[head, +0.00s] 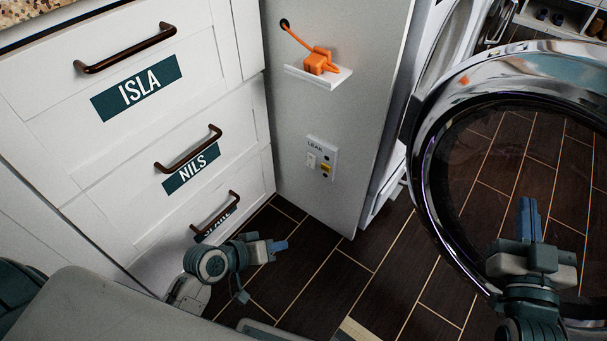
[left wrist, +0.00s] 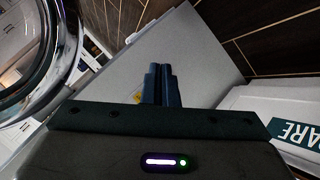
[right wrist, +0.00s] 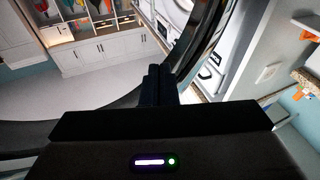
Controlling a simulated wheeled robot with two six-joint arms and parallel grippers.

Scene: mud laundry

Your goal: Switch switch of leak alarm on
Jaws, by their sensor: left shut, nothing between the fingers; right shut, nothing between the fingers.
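The leak alarm (head: 322,158) is a small white plate marked LEAK, low on a grey panel. It has a white switch (head: 311,161) on its left side and small yellow and dark parts on its right. I cannot tell the switch's position. My left gripper (head: 279,246) is shut and empty, below and left of the alarm and apart from it. In the left wrist view, its fingers (left wrist: 161,72) overlap the grey panel, and a small yellow spot shows beside them. My right gripper (head: 529,215) is shut and empty, far right, in front of the round door.
An open round washer door (head: 432,170) with a chrome rim stands on the right. White drawers (head: 110,130) labelled ISLA and NILS are on the left. An orange device (head: 318,62) sits on a small shelf above the alarm. Dark tiled floor (head: 330,275) lies clear below the panel.

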